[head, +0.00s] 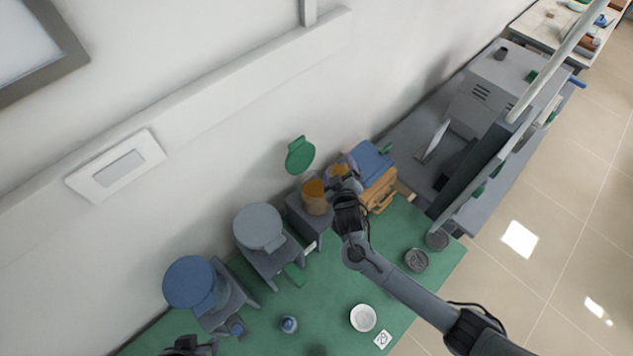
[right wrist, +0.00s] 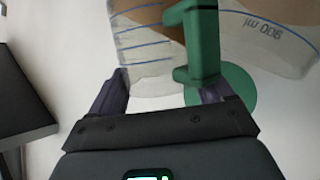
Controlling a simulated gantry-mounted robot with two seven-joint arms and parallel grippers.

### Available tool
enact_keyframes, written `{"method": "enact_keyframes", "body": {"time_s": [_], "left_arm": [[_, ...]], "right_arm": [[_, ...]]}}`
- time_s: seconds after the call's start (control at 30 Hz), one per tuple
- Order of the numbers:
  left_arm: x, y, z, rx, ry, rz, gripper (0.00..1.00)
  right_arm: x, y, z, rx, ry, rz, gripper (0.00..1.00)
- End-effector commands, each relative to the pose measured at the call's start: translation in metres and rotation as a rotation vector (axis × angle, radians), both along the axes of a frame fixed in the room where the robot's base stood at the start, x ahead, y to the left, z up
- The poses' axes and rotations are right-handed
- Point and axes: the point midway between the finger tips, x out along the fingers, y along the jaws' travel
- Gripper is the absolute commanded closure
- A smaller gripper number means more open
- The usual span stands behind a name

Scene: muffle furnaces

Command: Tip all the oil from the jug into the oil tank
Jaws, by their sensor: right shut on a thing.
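My right gripper (head: 346,190) is shut on the jug, its fingers (right wrist: 165,92) on either side of the green handle (right wrist: 200,45) in the right wrist view. The jug (right wrist: 145,50) is clear with blue marks and brown oil inside. In the head view it is small and partly hidden by my gripper, so its tilt is hard to tell. An amber-coloured vessel (head: 315,198), likely the oil tank, stands on a grey stand just left of my gripper. A green round lid (head: 300,156) stands up behind it. Part of my left gripper (head: 190,346) shows at the bottom left, its jaws unclear.
A grey-lidded vessel (head: 259,226) and a blue-lidded one (head: 192,282) stand further left along the wall. A white bowl (head: 363,317) and a small blue-capped bottle (head: 289,324) sit on the green bench (head: 335,285).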

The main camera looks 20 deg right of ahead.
Motion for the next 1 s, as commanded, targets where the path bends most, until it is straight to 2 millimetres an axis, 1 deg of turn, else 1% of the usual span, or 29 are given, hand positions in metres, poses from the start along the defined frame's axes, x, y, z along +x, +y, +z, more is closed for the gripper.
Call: {"method": "enact_keyframes", "body": {"time_s": [0.5,0.8,1.0], "left_arm": [[0.0001,-0.002,0.0012,-0.008,0.0,0.006,0.57],[0.0002,-0.0032,0.0075,-0.014,0.0,0.009,0.57],[0.0001,-0.0026,0.0074,-0.011,0.001,0.007,0.57]], "right_arm": [[0.0003,0.0009,0.0011,-0.006,-0.001,0.0,0.83],[0.0004,0.0059,0.0032,-0.059,0.001,-0.001,0.83],[0.0004,0.0066,0.0026,-0.071,0.001,0.0,0.83]]}}
